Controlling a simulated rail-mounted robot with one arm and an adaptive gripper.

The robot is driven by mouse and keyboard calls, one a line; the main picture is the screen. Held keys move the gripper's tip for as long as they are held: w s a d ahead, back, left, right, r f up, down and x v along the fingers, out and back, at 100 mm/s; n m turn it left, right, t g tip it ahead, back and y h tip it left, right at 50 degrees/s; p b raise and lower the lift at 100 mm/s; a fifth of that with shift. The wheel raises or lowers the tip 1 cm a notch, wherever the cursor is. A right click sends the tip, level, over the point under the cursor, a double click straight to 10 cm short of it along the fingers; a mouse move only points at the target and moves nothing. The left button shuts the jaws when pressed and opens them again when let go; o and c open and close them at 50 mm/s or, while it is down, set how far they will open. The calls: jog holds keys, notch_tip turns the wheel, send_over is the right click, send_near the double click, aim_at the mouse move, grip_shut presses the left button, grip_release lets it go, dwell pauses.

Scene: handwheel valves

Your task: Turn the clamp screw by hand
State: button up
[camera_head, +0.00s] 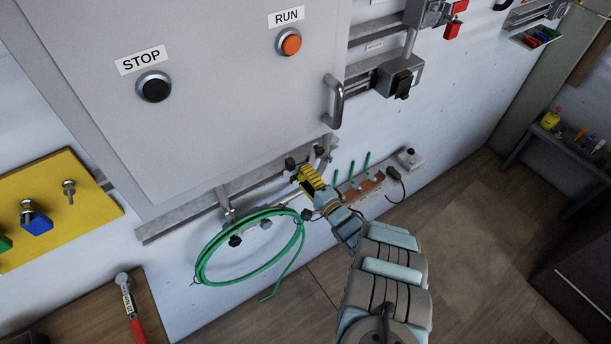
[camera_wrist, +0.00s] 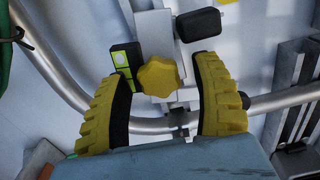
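A yellow lobed knob (camera_wrist: 158,76), which looks like the clamp screw's handle, sits on a grey metal bracket in the wrist view. My gripper (camera_wrist: 162,90) is open, with one yellow ribbed finger on each side of the knob. A gap shows between the knob and each finger, wider on the right; I cannot tell how deep the fingertips reach. In the head view my gripper (camera_head: 308,178) is below the cabinet, among the pipes, and I cannot make out the knob there.
A black knob (camera_wrist: 198,24) stands close above the right finger. A curved metal pipe (camera_wrist: 270,102) runs behind the fingers. A green hose coil (camera_head: 205,258) hangs left of my gripper. The grey cabinet (camera_head: 215,110) is just above, with a handle (camera_head: 334,102).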

jog(key=shift+s, duration=0.1)
jog(key=p+v, duration=0.3)
jog(key=v, duration=0.2)
jog(key=shift+s+d, duration=0.3)
dwell(0.4)
jog(key=shift+f, duration=0.1)
